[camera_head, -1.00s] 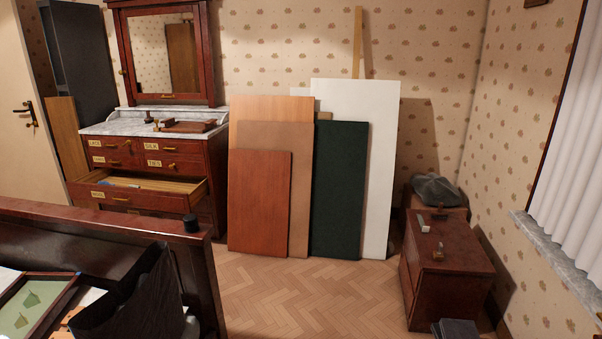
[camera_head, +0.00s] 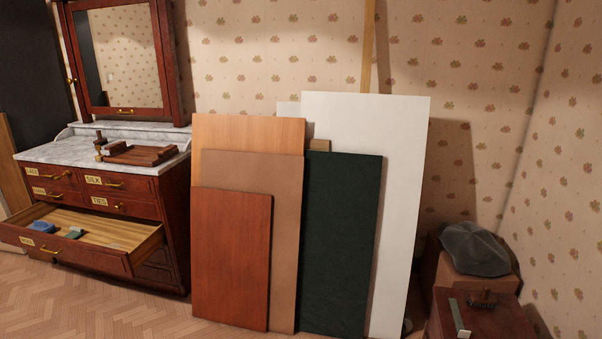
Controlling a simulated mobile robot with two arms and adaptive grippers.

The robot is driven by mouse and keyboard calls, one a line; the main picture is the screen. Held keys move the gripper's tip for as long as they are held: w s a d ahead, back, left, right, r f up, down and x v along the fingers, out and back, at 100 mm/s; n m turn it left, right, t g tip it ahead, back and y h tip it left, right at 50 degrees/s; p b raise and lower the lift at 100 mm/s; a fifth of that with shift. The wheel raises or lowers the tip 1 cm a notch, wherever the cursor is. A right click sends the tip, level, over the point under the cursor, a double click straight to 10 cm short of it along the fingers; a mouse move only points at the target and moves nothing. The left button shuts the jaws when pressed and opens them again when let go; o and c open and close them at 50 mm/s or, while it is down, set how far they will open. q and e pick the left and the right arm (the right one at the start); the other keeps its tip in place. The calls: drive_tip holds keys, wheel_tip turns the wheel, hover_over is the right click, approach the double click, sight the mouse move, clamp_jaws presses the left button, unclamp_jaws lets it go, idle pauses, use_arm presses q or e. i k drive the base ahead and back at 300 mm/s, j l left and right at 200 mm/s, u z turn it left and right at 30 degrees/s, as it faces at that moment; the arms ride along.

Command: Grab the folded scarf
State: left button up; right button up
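I cannot say for certain which thing is the folded scarf. The dresser (camera_head: 175,230) at the left has an open drawer (camera_head: 140,264). Inside the drawer lie a small blue item (camera_head: 43,227) and a small green item (camera_head: 75,233), both near its left end. Either could be folded cloth, but they are too small to tell. A grey, soft-looking item (camera_head: 475,248) rests on a brown box at the right; it looks like a cap or bundled cloth. Neither of my grippers is in view.
Several boards, including a white panel (camera_head: 405,200) and a dark green one (camera_head: 340,240), lean on the wall in the middle. A wooden tray (camera_head: 150,152) lies on the marble top. A dark red chest (camera_head: 490,318) stands at the lower right. Bare floor (camera_head: 120,315) lies before the dresser.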

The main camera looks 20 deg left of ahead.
sight(40, 224)
drive_tip(key=i+j+u, duration=0.25)
drive_tip(key=i+u, duration=0.6)
drive_tip(key=i, duration=0.2)
drive_tip(key=i+l+u, duration=0.1)
drive_tip(key=i+u, duration=0.35)
drive_tip(key=i+l+u, duration=0.4)
drive_tip(key=i, duration=0.15)
drive_tip(key=i+j+u, duration=0.15)
drive_tip(key=i+u, duration=0.3)
drive_tip(key=i, duration=0.3)
drive_tip(key=i+l+u, duration=0.15)
drive_tip(key=i+u, duration=0.25)
drive_tip(key=i, duration=0.3)
drive_tip(key=u, duration=0.45)
drive_tip(key=i+u, duration=0.1)
drive_tip(key=u, duration=0.35)
drive_tip(key=i+u, duration=0.1)
drive_tip(key=u, duration=0.85)
drive_tip(key=i+l+u, duration=0.1)
drive_tip(key=u, duration=0.8)
drive_tip(key=i+l+u, duration=0.1)
drive_tip(key=l+u, duration=0.6)
drive_tip(key=u, duration=0.15)
drive_tip(key=l+u, duration=0.4)
drive_tip(key=l, duration=0.95)
drive_tip(key=l+z, duration=0.25)
drive_tip(key=z, duration=0.15)
drive_tip(key=l+z, duration=0.35)
drive_tip(key=i+z, duration=0.15)
drive_tip(key=z, duration=2.05)
